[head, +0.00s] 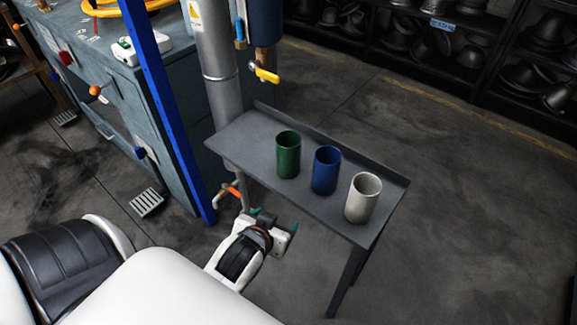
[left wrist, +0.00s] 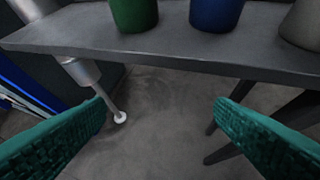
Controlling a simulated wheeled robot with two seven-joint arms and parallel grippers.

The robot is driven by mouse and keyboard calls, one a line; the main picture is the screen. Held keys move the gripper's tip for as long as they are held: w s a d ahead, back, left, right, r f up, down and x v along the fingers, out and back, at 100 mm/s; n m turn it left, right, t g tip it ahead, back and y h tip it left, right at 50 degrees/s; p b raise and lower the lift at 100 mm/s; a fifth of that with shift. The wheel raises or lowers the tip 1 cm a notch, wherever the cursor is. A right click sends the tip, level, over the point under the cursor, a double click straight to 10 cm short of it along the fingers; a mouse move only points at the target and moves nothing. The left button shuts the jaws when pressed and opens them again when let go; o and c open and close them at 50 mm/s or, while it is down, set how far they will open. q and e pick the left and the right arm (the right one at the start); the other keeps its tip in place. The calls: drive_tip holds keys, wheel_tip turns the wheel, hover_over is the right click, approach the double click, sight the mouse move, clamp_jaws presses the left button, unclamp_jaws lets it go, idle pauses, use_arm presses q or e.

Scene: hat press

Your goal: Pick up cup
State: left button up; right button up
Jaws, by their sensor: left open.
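Three cups stand upright in a row on a small grey metal table (head: 245,135): a green cup (head: 288,155), a blue cup (head: 325,170) and a white cup (head: 363,198). My left gripper (head: 274,222) is open and empty at the table's near side, apart from the cups. In the left wrist view its two teal fingers (left wrist: 160,125) are spread wide, with only floor between them. The lower parts of the green cup (left wrist: 134,12), the blue cup (left wrist: 215,12) and the white cup (left wrist: 303,25) show beyond the table's front edge (left wrist: 150,50). My right gripper is not in view.
A blue post (head: 170,110) and a grey vertical pipe (head: 217,70) stand left of the table, beside a blue-grey machine (head: 110,100). A yellow-handled valve (head: 264,73) hangs behind the table. Dark shelves with hat forms (head: 440,40) line the back. Floor right of the table is clear.

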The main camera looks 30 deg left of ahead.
use_arm(q)
wheel_tip(320, 180, up, 4)
drive_tip(key=w+a+n+t+y, duration=0.1)
drive_tip(key=w+a+t+y, duration=0.1)
drive_tip(key=w+t, duration=0.1)
drive_tip(key=t, duration=0.4)
approach(292, 135)
drive_tip(key=w, duration=0.3)
drive_tip(key=shift+a+f+n+y, duration=0.25)
drive_tip(key=shift+a+n+y, duration=0.05)
drive_tip(key=shift+a, duration=0.05)
drive_tip(key=x, duration=0.5)
drive_tip(key=shift+w+b, duration=0.3)
drive_tip(key=shift+w, duration=0.05)
drive_tip(key=shift+w+a, duration=0.1)
drive_tip(key=shift+w, duration=0.1)
drive_tip(key=c, duration=1.3)
drive_tip(key=shift+c, duration=0.5)
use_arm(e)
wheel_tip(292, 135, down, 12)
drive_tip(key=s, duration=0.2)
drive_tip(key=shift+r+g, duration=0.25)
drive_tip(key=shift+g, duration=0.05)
use_arm(q)
drive_tip(key=shift+r, duration=0.15)
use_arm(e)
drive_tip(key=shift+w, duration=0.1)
